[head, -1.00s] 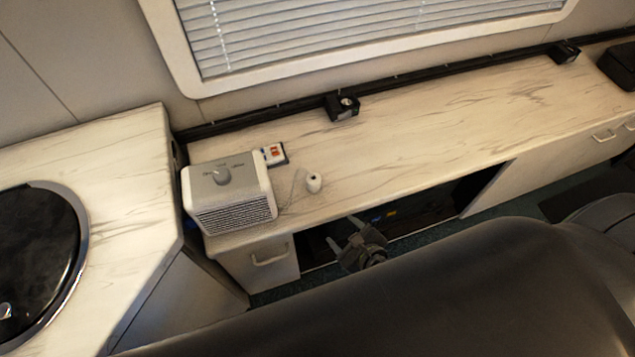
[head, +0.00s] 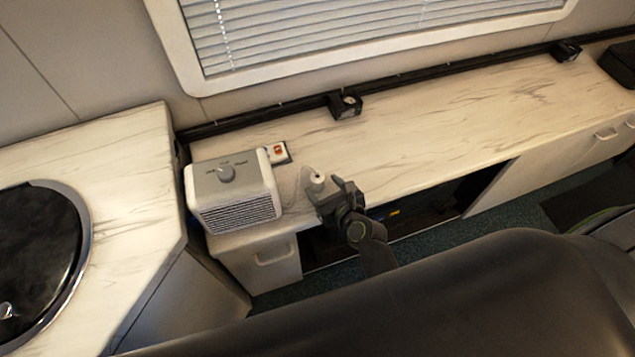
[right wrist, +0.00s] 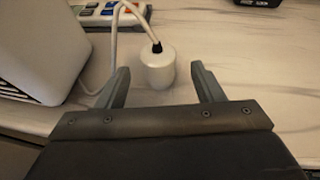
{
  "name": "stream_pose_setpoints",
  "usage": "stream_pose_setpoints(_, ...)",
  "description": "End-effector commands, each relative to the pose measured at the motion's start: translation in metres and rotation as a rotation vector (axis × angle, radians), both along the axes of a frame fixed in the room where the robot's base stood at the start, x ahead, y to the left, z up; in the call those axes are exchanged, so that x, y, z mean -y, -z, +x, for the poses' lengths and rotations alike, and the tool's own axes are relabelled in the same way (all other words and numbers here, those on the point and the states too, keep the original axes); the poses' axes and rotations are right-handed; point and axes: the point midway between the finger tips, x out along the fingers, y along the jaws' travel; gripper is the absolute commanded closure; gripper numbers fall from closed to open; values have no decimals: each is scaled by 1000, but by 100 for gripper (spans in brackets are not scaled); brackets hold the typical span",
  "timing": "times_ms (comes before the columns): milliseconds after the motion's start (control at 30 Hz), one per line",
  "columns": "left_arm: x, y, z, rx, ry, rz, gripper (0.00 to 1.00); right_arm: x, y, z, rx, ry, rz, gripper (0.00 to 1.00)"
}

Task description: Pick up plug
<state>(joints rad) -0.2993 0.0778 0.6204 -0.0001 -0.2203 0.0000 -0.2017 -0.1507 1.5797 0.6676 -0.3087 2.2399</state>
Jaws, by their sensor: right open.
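The plug (head: 316,180) is a small white cylinder on the marbled counter, just right of the grey-and-white heater box. In the right wrist view the plug (right wrist: 158,66) stands upright with a black collar on top, from which a white cord runs up and left. My right gripper (head: 328,192) is over the counter's front edge, right at the plug. In the right wrist view my right gripper (right wrist: 158,78) is open, with one finger on each side of the plug and gaps on both sides. My left gripper is not in view.
The heater box (head: 232,190) stands close left of the plug; its side also shows in the right wrist view (right wrist: 45,45). A power strip (head: 277,153) lies behind it. A black wall socket box (head: 345,106) sits at the back. The counter to the right is clear.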

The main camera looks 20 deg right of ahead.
Motion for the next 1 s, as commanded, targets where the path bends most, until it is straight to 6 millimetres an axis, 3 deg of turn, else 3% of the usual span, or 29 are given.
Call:
stream_pose_setpoints(167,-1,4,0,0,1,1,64,-2,4,10,1,0,-1,39)
stream_pose_setpoints(500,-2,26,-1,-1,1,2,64,-11,22,49,0,-1,-2,39)
stream_pose_setpoints(800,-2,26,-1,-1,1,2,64,-11,21,54,-1,1,-1,39)
stream_pose_setpoints(1000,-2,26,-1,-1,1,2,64,-11,21,53,-1,1,-1,64)
